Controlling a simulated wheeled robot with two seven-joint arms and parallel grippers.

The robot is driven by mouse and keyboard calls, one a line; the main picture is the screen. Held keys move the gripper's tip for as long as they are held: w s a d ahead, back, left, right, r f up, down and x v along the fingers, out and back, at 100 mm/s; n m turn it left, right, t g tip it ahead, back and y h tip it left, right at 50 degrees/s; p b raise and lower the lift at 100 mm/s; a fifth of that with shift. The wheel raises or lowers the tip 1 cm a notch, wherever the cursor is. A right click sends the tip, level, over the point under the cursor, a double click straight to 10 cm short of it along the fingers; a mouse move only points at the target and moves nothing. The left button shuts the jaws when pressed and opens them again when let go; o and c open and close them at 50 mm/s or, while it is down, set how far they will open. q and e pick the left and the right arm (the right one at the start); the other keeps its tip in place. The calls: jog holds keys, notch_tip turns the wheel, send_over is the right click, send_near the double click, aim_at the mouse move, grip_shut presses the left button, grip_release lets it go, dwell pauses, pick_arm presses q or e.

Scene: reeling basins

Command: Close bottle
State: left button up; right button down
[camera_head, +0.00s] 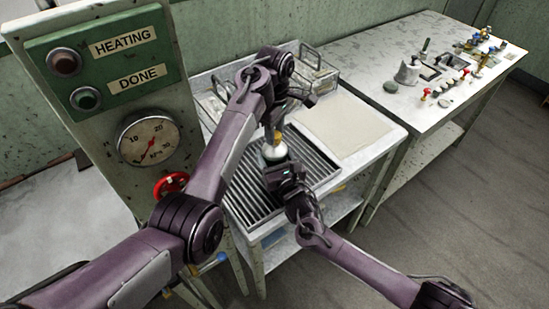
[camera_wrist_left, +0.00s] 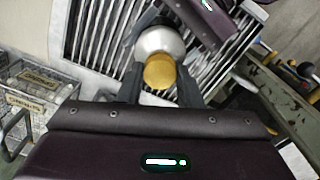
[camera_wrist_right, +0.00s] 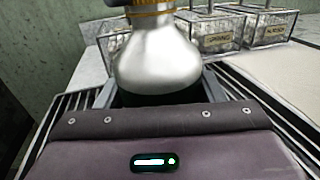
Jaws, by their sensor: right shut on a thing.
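A silver, round-shouldered bottle (camera_head: 274,152) stands upright over the slatted rack. My right gripper (camera_wrist_right: 160,95) is shut on the bottle's body from the front. The gold cap (camera_wrist_left: 160,72) is at the bottle's mouth, and its lower edge shows at the top of the right wrist view (camera_wrist_right: 152,8). I cannot tell whether it is screwed tight. My left gripper (camera_wrist_left: 162,85) reaches down from above, with its fingers open on either side of the cap. Whether the fingers touch the cap is unclear.
The slatted rack (camera_head: 245,195) lies in the table, with a pale flat board (camera_head: 345,124) to its right. Labelled wire baskets (camera_head: 316,68) stand behind. A gauge panel (camera_head: 150,138) with a red valve wheel (camera_head: 171,185) is at left. A side table (camera_head: 400,60) holds several small fittings.

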pick_arm(q)
jog(key=c, duration=0.5)
jog(key=m, duration=0.6)
jog(key=shift+m, duration=0.3)
jog(key=m, duration=0.6)
jog(key=o, duration=1.1)
jog(key=shift+r, duration=2.25)
